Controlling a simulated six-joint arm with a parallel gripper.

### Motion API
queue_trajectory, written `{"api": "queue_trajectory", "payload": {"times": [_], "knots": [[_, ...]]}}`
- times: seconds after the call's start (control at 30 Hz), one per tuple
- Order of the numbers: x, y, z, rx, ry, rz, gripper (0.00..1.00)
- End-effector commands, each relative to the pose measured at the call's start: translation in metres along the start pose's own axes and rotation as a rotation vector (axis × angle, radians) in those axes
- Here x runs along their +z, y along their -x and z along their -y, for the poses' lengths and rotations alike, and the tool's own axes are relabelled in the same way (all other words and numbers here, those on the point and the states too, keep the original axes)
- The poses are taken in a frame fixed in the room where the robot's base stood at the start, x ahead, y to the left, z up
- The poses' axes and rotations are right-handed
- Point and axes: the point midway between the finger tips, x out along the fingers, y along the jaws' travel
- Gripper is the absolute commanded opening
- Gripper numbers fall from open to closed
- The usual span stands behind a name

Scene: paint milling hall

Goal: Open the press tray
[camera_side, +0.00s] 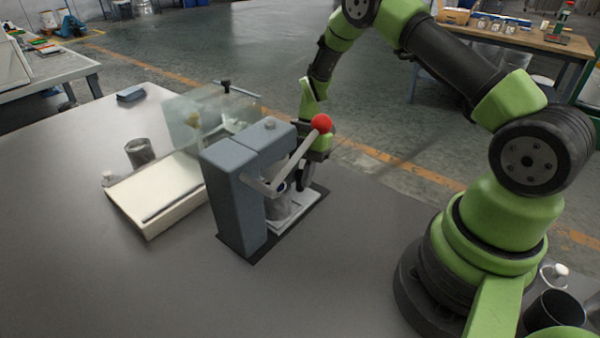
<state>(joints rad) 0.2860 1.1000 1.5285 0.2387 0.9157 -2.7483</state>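A blue-grey press (234,200) stands on a dark base plate on the table. Its lever ends in a red ball (321,123), raised toward the upper right. A pale, low tray (300,212) lies at the foot of the press, and a grey metal cylinder (279,209) stands over it under the press head. My gripper (305,187) points down just behind the lever, close to the tray's far right side. The lever and press partly hide its fingers, so I cannot see whether they are open or touching the tray.
A cream box (160,196) with a dark bar lies left of the press, near a grey cup (139,152). A clear panel (205,115) stands behind the press. The front of the table is clear. A black cup (553,312) stands at the lower right.

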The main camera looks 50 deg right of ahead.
Motion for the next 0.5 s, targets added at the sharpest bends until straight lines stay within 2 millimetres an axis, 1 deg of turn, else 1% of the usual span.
{"api": "queue_trajectory", "payload": {"times": [0.03, 0.07, 0.1, 0.27, 0.37, 0.5], "knots": [[0.0, 0.0, 0.0, 0.0, 0.0, 0.0, 0.11], [0.0, 0.0, 0.0, 0.0, 0.0, 0.0, 0.05], [0.0, 0.0, 0.0, 0.0, 0.0, 0.0, 0.0], [0.002, 0.001, 0.0, 0.001, -0.001, 0.0, 0.0], [0.016, 0.007, 0.003, 0.005, -0.003, 0.001, 0.0], [0.048, 0.02, 0.012, 0.007, -0.004, 0.004, 0.0]]}}
